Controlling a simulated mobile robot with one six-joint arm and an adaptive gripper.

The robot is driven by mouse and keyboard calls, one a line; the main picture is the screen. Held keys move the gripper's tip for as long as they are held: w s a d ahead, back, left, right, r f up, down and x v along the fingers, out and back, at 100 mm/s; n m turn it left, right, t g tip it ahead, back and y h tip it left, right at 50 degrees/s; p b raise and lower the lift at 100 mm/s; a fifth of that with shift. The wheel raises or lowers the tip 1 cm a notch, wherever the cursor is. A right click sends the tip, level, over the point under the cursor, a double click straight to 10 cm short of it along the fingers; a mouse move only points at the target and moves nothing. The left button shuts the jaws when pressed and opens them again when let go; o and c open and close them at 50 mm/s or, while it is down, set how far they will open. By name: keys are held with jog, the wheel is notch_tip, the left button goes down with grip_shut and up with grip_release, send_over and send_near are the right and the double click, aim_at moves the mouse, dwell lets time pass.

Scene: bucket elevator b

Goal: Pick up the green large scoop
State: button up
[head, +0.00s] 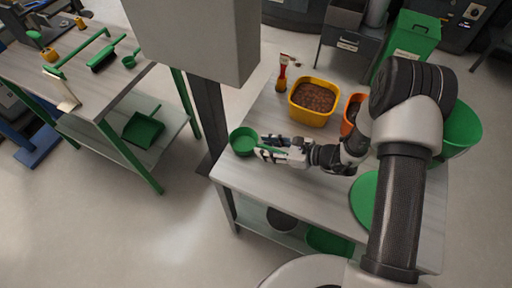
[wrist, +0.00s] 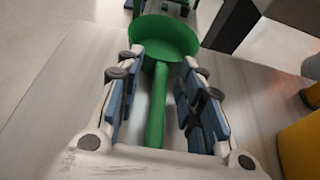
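The green large scoop (head: 243,141) lies at the left edge of the grey table, its bowl toward the edge and its handle pointing right toward my arm. In the wrist view the scoop's round bowl (wrist: 165,36) is just beyond my fingertips. Its handle (wrist: 156,110) runs back between the fingers. My gripper (head: 268,147) is open around the handle, and the wrist view shows a gap between the handle and the finger pads on each side (wrist: 160,72). Part of the handle is hidden by the gripper in the head view.
A yellow bin (head: 298,113) of brown granules and an orange container (head: 350,120) stand behind my gripper. A grey column (head: 209,115) rises close behind the scoop. Another table (head: 110,95) with green tools is at left.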

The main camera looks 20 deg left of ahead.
jog(key=shift+a, duration=0.1)
jog(key=shift+c, duration=0.6)
grip_shut()
